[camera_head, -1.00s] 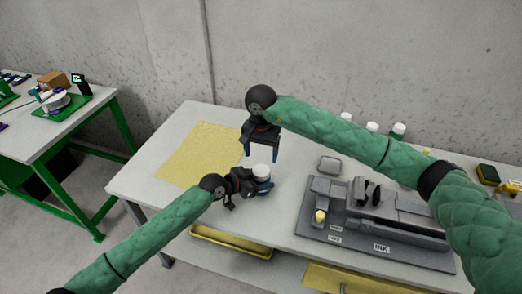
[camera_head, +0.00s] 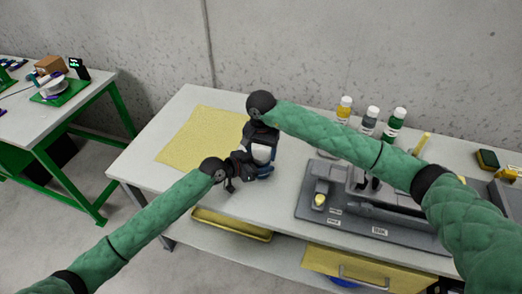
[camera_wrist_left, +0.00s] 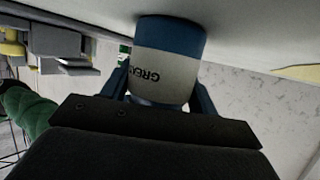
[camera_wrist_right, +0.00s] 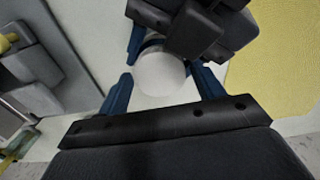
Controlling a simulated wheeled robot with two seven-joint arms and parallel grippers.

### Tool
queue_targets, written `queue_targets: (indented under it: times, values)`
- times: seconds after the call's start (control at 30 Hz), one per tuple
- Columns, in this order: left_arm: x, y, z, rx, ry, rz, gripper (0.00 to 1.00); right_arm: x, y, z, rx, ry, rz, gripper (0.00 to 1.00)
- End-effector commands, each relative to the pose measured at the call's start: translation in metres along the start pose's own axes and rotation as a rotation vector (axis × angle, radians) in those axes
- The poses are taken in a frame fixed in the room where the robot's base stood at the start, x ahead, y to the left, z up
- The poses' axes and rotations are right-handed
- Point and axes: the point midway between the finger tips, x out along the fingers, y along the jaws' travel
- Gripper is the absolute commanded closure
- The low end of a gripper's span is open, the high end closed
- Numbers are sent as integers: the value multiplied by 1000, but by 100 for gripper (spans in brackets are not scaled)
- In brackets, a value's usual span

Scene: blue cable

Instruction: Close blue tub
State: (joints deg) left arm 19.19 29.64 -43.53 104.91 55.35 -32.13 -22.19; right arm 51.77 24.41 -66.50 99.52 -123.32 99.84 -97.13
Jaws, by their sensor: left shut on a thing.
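The blue tub (camera_head: 266,173) stands on the table, partly hidden by my grippers. In the left wrist view the tub (camera_wrist_left: 170,38) has a blue body and a pale label with partly visible lettering, between my left fingers. My left gripper (camera_head: 250,168) is shut on it from the side. The round white lid (camera_wrist_right: 160,74) is on top of the tub. My right gripper (camera_wrist_right: 160,85) points down over it from above, one finger on each side. Narrow gaps show between the fingers and the lid, so it looks open. The lid's seating is hidden.
A yellow mat (camera_head: 190,142) lies left of the tub. A grey fixture (camera_head: 375,215) stands to the right. Several white-capped bottles (camera_head: 368,122) stand at the back near the wall. A green-framed table (camera_head: 45,115) is at the far left.

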Motion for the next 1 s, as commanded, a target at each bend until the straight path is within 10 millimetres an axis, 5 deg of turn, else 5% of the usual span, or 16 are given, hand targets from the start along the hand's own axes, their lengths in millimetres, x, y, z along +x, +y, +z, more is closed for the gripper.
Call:
queue_targets:
  times: [0.2, 0.47, 1.0]
  values:
    - [0, 0, -1, 0, 1, 0, 100, 0, 0, 0, 0, 0, 0, 73]
    - [0, 0, -1, 0, 1, 0, 100, -1, 0, 0, 72, 1, 0, 73]
    - [0, 0, -1, 0, 1, 0, 100, 0, 0, 0, 821, 1, -1, 73]
